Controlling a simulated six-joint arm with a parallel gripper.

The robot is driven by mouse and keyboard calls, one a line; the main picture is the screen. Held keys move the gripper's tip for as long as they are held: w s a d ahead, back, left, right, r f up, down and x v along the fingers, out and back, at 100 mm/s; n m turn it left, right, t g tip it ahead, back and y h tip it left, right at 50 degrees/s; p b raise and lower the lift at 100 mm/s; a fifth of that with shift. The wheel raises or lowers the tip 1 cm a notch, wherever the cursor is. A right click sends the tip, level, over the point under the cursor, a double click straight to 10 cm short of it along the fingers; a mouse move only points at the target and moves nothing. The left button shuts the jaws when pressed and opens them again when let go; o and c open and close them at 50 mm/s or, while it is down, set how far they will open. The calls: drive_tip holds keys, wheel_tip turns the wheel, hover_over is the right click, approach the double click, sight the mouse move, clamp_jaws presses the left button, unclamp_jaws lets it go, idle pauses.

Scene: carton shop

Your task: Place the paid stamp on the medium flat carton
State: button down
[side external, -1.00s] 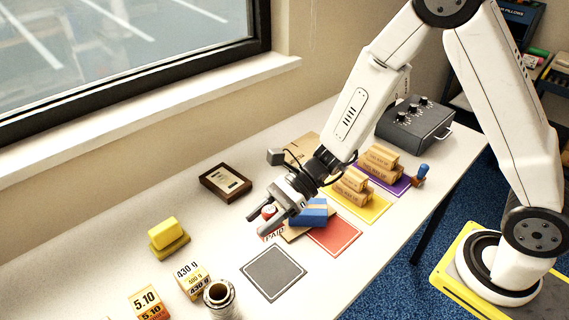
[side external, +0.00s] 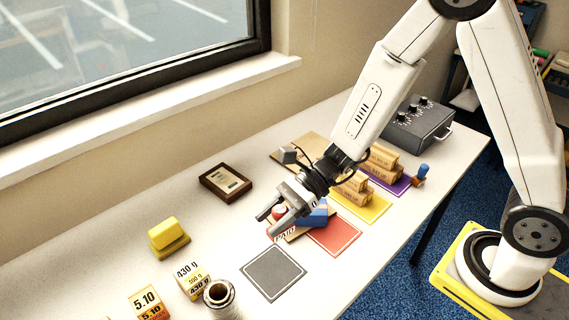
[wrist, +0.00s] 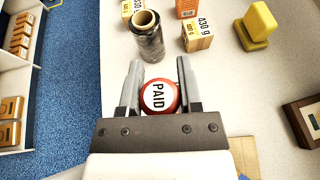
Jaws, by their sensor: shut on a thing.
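The paid stamp has a round red top with a white PAID label, seen between my fingers in the wrist view (wrist: 159,97). In the side view its red top (side external: 279,211) shows between the fingers. My gripper (side external: 268,223) is shut on it; its fingers also show in the wrist view (wrist: 160,80). Another tan flat piece (side external: 314,144) lies farther back. I cannot tell which is medium, or whether the stamp touches the carton.
Wooden blocks stand on yellow (side external: 368,210) and purple mats. A film roll (side external: 219,295), a 430 g box (side external: 192,281), a yellow block (side external: 168,238) and a framed plaque (side external: 226,183) stand at left.

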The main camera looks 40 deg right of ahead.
drive_tip(key=w+d+m+t+h, duration=0.3)
drive_tip(key=w+d+m, duration=0.1)
drive_tip(key=d, duration=0.6)
drive_tip(key=w+d+m+t+h, duration=0.2)
drive_tip(key=w+d+m+t, duration=0.2)
drive_tip(key=d, duration=0.7)
drive_tip(key=w+d+r+m+t+h, duration=0.1)
drive_tip(key=w+d+m+t+h, duration=0.2)
drive_tip(key=d, duration=0.8)
drive_tip(key=shift+w+d+m+t+h, duration=0.2)
drive_tip(key=shift+w+m+t+h, duration=0.1)
drive_tip(key=shift+w+m+t, duration=0.35)
drive_tip(key=shift+w, duration=0.15)
drive_tip(key=shift+w+d+f, duration=0.45)
drive_tip(key=shift+w+f, duration=1.05)
drive_tip(key=shift+w, duration=0.65)
drive_tip(key=shift+w+d+f, duration=0.45)
drive_tip(key=shift+w+f, duration=1.1)
drive_tip(key=shift+w, duration=0.65)
drive_tip(key=shift+w+d+f, duration=0.45)
drive_tip(key=shift+w+f, duration=1.05)
drive_tip(key=shift+w, duration=0.65)
drive_tip(key=shift+f, duration=0.15)
